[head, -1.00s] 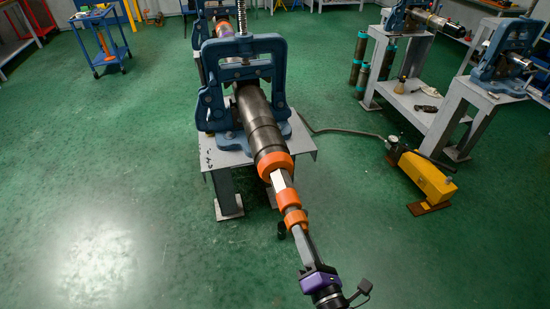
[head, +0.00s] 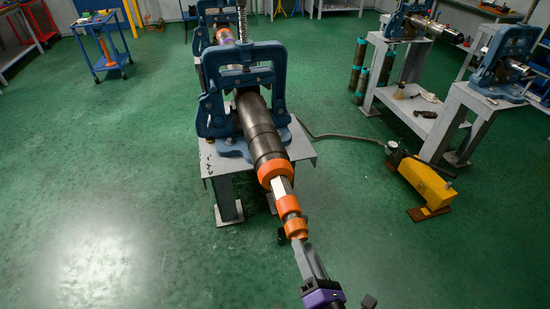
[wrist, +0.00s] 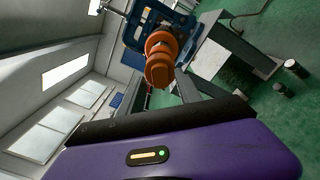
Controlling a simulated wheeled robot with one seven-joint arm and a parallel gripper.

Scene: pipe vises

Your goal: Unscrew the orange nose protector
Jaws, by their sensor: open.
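A dark pipe (head: 258,130) lies in a blue pipe vise (head: 278,85), its near end pointing toward me. It carries a wide orange ring (head: 272,172), then a pale narrow section (head: 280,189), then smaller orange pieces at the tip, which look like the orange nose protector (head: 296,229). The protector (wrist: 160,68) shows end-on in the wrist view, above and beyond my gripper's body. My purple gripper (head: 312,262) is open, in line with the tip and on its near side. A grey finger reaches close to the protector; contact cannot be told.
The vise stands on a grey metal table (head: 218,166). A yellow pump (head: 420,185) with a hose lies on the floor at right. More vises on grey stands (head: 460,100) are at far right. A blue cart (head: 100,45) is at back left. The green floor at left is clear.

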